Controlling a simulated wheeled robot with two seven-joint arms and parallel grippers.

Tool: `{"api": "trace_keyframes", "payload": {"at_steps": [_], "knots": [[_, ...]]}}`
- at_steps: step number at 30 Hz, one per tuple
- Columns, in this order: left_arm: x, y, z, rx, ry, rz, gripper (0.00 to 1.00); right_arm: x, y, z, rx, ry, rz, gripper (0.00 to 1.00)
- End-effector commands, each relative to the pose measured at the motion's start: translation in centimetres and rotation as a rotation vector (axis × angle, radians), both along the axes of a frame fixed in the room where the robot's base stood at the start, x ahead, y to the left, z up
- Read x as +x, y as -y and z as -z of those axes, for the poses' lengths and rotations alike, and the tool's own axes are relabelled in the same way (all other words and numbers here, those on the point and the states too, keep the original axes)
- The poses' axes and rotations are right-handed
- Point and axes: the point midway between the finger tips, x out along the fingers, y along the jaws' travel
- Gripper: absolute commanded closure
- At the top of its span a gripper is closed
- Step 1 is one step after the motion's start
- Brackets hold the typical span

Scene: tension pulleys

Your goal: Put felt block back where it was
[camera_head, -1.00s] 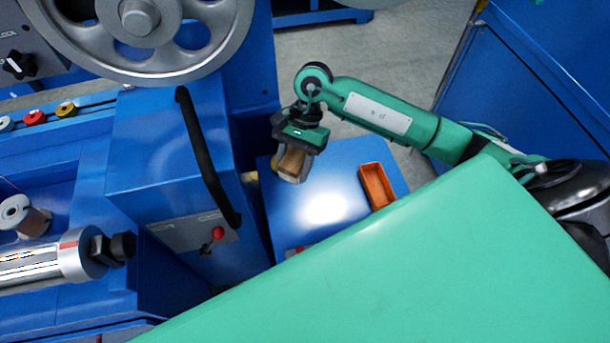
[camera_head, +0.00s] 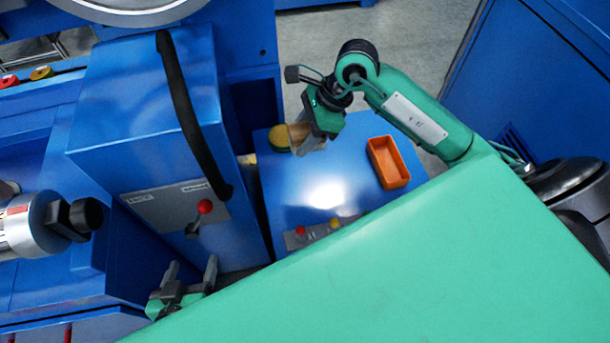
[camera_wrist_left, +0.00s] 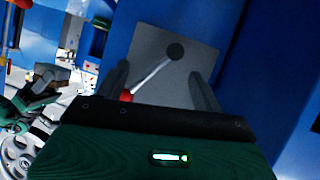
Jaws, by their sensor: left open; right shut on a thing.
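The felt block (camera_head: 299,136) looks like a small tan block, held in my right gripper (camera_head: 305,138) above the far left part of a blue table (camera_head: 285,190). Its lower side is partly hidden by the gripper. My left gripper (camera_head: 192,268) is open and empty at the bottom of the head view, its fingers pointing up below the blue machine's lever panel. In the left wrist view my left gripper (camera_wrist_left: 160,82) has its fingers apart, with a red-knobbed lever (camera_wrist_left: 150,78) appearing between them. I cannot tell whether they touch it.
An orange bin (camera_head: 388,162) stands on the right of the blue table. A yellow round thing (camera_head: 279,138) is beside the felt block. Red (camera_head: 300,230) and yellow (camera_head: 334,223) knobs are at the table's front. The blue machine (camera_head: 140,100) with a black handle stands left.

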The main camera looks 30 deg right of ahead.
Motion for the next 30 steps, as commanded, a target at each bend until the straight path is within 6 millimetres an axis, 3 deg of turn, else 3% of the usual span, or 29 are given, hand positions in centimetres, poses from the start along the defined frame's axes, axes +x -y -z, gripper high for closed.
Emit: {"api": "trace_keyframes", "payload": {"at_steps": [1,7,12,30], "knots": [[0.0,0.3,0.3,-0.014,0.02,0.002,0.31,-0.2,0.0,1.7,0.001,-0.008,0.001,0.76],[0.0,1.8,-0.1,-0.09,0.131,0.003,0.31,-0.2,-0.1,7.2,0.002,-0.009,0.0,0.76],[1.8,1.4,-3.0,-0.136,0.296,-0.026,0.31,-0.1,0.0,11.2,0.001,-0.006,0.0,0.76],[4.3,-0.3,-9.7,-0.212,0.639,-0.084,0.31,-0.1,0.0,17.9,0.0,-0.001,-0.002,0.76]]}}
